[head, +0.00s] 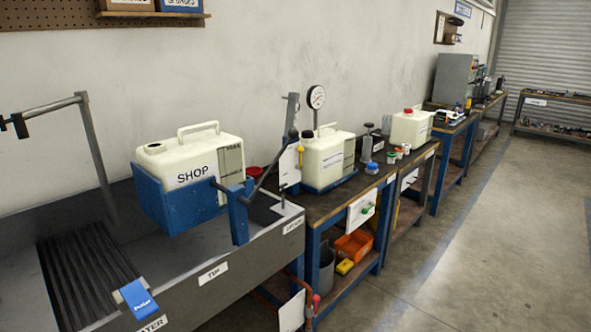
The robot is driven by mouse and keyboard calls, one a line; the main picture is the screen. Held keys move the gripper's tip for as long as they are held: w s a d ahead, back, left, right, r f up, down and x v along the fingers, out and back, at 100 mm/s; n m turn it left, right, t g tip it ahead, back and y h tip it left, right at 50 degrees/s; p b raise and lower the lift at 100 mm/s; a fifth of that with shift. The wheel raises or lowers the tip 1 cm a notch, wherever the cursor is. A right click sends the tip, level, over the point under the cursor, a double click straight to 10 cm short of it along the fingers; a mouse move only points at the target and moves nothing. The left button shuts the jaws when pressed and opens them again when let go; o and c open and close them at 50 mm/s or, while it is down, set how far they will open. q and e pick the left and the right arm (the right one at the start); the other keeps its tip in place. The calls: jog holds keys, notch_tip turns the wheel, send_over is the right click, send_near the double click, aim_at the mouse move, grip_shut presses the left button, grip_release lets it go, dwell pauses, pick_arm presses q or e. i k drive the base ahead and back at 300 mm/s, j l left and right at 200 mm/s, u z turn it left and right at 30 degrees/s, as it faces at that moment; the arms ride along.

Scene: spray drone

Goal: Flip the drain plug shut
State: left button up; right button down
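No drain plug can be clearly picked out in the head view. A grey trough (245,262) fills the lower left, with a dark slatted grate (85,270) in it. Neither of my grippers is in view.
A cream jug (190,165) marked "SHOP" sits in a blue cradle (160,205) on the trough. A bent grey pipe (95,150) rises at left. Benches with jugs and a gauge (316,97) run along the wall. The floor (480,240) at right is clear.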

aim_at(282, 187)
jog(key=i+l+u, duration=0.1)
jog(key=i, duration=0.4)
jog(key=i+l+u, duration=0.15)
jog(key=i+l, duration=0.15)
jog(key=i, duration=0.2)
jog(key=i+l+u, duration=0.1)
jog(key=i+l, duration=0.2)
jog(key=i, duration=0.2)
